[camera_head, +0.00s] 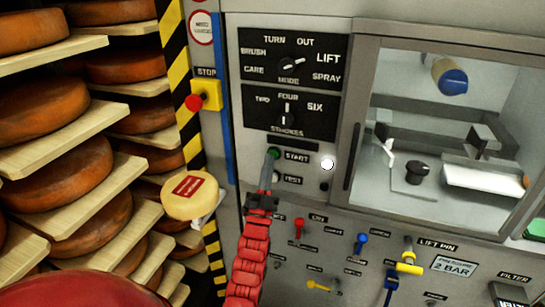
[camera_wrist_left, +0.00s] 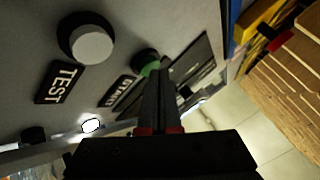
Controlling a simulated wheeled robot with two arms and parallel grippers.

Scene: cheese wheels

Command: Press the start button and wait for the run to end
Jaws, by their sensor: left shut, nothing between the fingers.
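The green start button (camera_head: 273,153) is on the grey machine panel, left of its START label (camera_head: 297,157). My left gripper (camera_head: 270,160) is shut and empty, its fingertips at the button and partly covering it. In the left wrist view the green button (camera_wrist_left: 147,57) shows just beyond the shut fingertips (camera_wrist_left: 159,75); I cannot tell whether they touch it or whether it is pressed in. A round lamp (camera_head: 327,164) right of the label glows white. My right gripper is not in view.
The white test button (camera_wrist_left: 92,45) is close beside the fingers. Above are the mode knob (camera_head: 290,66) and strokes knob (camera_head: 287,115). A red stop button (camera_head: 194,102) on a yellow box is to the left. Cheese shelves (camera_head: 75,145) stand left; a glazed chamber (camera_head: 455,120) is right.

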